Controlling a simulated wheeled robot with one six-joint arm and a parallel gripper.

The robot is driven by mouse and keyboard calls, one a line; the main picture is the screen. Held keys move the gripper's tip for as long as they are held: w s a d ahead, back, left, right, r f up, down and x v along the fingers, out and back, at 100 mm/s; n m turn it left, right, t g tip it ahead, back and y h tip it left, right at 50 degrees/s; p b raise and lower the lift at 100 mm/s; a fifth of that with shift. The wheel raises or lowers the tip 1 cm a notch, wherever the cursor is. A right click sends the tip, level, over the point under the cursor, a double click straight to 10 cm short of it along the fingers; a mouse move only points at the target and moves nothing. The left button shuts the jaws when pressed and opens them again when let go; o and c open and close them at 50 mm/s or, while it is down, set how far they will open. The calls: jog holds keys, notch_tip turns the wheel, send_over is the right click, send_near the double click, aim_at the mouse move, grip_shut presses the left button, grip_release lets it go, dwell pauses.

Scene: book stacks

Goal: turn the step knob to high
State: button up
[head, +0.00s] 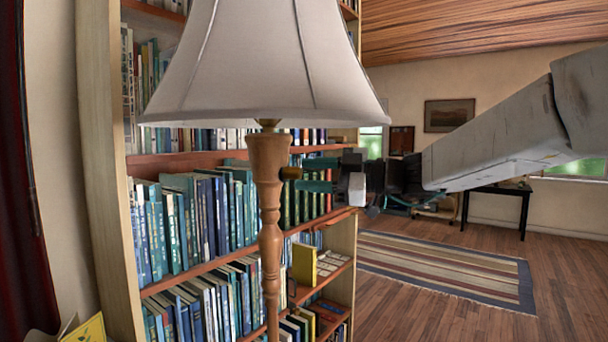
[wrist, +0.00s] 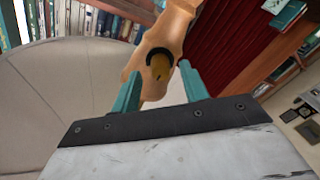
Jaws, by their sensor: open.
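The step knob (head: 291,173) is a small brass knob on the side of a turned wooden lamp post (head: 269,205), under a white lampshade (head: 262,70). In the wrist view the knob (wrist: 160,66) sticks out from the wood, with a dark curved mark around its base. My gripper (head: 312,174) is at the right of the post in the head view. Its two teal fingers are open in the wrist view (wrist: 157,82), one on each side of the knob, with visible gaps. The knob's setting cannot be read.
The lampshade (wrist: 70,100) fills the left of the wrist view, close to my gripper. A bookcase (head: 205,278) full of books stands right behind the lamp. A striped rug (head: 440,265) and open wooden floor lie to the right.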

jog(key=shift+x, duration=1)
grip_shut()
